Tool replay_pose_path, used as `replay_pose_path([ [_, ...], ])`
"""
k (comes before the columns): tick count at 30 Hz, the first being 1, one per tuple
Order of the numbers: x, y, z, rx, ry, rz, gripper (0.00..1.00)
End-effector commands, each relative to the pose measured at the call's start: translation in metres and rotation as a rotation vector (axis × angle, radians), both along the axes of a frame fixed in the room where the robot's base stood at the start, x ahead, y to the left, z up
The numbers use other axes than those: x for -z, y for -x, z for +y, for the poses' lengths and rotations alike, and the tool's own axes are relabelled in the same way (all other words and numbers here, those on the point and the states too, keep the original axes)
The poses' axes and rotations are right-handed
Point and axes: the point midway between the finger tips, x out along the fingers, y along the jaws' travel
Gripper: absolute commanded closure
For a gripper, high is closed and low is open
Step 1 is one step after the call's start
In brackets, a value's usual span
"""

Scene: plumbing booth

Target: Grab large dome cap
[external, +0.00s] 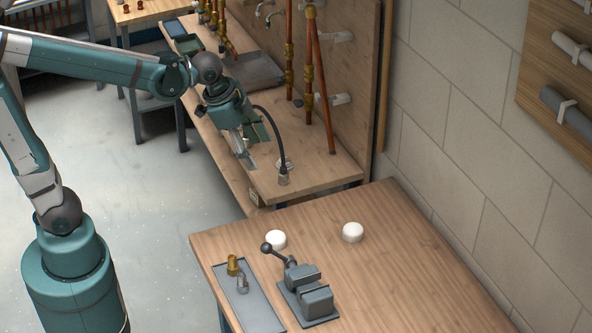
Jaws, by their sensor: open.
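Two white domed caps sit on the nearer wooden table: a left cap (275,240) just behind the vise handle and a right cap (353,232) in the open. They look close in size, and I cannot tell for sure which is the large one. My gripper (251,160) is open and points down over the front end of the far workbench, up and left of both caps and apart from them. Nothing shows between its fingers, though their tips are small in this view.
A grey vise (306,291) and a grey tray (247,299) with brass and metal fittings stand at the nearer table's front left. A black hose (276,130) curves beside my gripper. Copper pipes (319,85) rise from the workbench (313,173). The nearer table's right side is clear.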

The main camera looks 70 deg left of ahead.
Motion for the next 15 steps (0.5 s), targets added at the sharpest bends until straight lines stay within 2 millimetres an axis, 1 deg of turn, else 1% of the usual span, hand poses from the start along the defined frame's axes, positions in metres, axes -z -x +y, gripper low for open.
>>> replay_pose_path([
  [1, 0.000, -0.009, -0.002, 0.023, -0.008, 0.008, 0.46],
  [8, 0.008, -0.042, -0.012, 0.135, -0.050, 0.048, 0.46],
  [15, 0.020, -0.075, -0.024, 0.256, -0.089, 0.090, 0.46],
])
